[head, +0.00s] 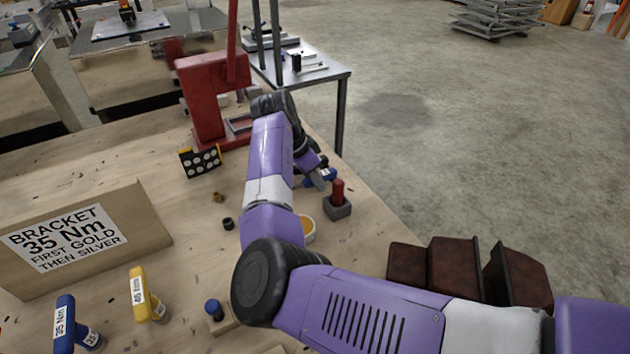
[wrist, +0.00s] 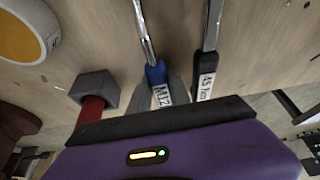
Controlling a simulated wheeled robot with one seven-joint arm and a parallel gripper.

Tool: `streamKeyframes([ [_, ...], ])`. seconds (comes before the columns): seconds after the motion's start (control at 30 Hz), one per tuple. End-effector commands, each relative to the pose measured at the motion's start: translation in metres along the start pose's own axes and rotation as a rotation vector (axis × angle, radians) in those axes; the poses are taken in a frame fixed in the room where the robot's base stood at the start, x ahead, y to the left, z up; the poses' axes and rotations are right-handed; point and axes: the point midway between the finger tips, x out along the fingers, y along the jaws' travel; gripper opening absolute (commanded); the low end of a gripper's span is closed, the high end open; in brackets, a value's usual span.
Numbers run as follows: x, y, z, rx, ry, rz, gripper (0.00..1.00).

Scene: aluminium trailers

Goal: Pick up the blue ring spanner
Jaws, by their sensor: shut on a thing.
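The blue ring spanner (wrist: 156,76) has a blue handle end with a white M12 label and a chrome shaft. In the wrist view its shaft runs up and out of the frame. In the head view a little of its blue (head: 325,176) shows at the end of my arm. My gripper (wrist: 160,92) is shut on the labelled blue end, with grey fingers on either side of it. In the head view my gripper (head: 318,180) is low near the bench's right edge and partly hidden by my arm.
A red-handled piece in a grey block (head: 338,205) stands close by. A red press (head: 208,100) stands behind. A bracket sign (head: 75,240) is at left.

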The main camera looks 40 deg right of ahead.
Motion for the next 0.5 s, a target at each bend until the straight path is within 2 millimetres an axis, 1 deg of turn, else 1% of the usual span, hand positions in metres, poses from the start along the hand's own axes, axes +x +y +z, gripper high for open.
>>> streamKeyframes([
  [0.33,-0.0014,-0.0004,-0.0007,0.001,0.001,-0.001,0.0],
  [0.5,-0.0089,-0.0005,-0.0041,0.001,0.001,-0.001,0.0],
])
